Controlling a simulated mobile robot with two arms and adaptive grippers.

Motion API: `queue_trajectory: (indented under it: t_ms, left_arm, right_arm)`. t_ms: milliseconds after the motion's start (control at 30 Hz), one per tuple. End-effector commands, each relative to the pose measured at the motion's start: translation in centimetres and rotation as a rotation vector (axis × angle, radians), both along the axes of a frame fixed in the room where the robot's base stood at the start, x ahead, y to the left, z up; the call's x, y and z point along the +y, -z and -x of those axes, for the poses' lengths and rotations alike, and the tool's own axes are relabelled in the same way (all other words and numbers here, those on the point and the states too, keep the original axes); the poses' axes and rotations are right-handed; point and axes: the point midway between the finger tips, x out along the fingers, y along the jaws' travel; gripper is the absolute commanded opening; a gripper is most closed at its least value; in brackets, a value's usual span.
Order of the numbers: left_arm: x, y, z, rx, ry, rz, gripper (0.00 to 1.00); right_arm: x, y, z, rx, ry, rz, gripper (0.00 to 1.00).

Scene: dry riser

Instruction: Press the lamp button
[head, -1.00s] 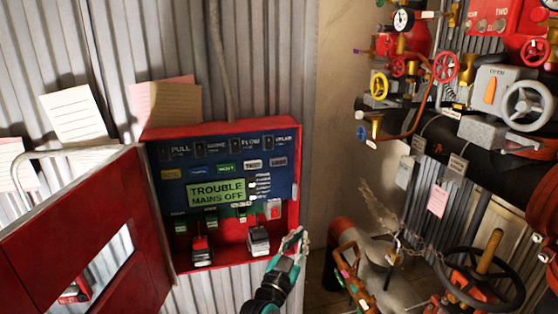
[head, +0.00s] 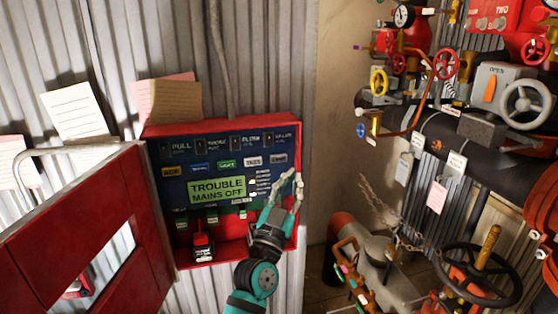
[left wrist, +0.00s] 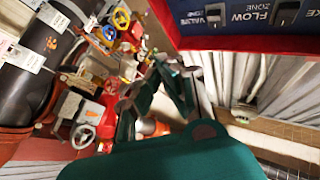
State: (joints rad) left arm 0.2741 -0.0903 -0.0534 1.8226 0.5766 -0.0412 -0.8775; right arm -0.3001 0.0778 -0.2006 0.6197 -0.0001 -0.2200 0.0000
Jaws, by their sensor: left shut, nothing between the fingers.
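The red control box (head: 220,126) hangs open on the corrugated wall, with a dark blue panel (head: 180,148) inside. A row of small coloured buttons crosses the panel: an orange one (head: 170,171), a blue one (head: 199,167), a green one (head: 227,164) and two pale ones at the right (head: 253,161). Their labels are too small to tell which is the lamp button. My left gripper (head: 290,184) is shut and empty, in front of the panel's lower right, below the rightmost button. It hides part of the panel there. The left wrist view also shows its fingers (left wrist: 165,95). My right gripper is not in view.
The box's red door (head: 70,215) stands open at the left. A green display (head: 216,190) reads TROUBLE MAINS OFF. Valves, a black pipe (head: 480,160) and a large black handwheel (head: 495,290) crowd the right side.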

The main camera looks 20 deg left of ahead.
Motion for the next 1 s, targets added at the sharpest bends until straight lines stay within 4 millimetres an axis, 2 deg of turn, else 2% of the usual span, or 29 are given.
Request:
queue_trajectory:
  t_ms: [600, 1000]
  left_arm:
    - [4.2, 0.2, -6.2, 0.000, -0.001, -0.003, 0.00]
    - [4.8, 0.0, -7.1, 0.001, -0.001, -0.001, 0.00]
  right_arm:
    - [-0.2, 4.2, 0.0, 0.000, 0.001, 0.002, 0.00]
    - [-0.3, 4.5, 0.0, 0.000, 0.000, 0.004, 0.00]
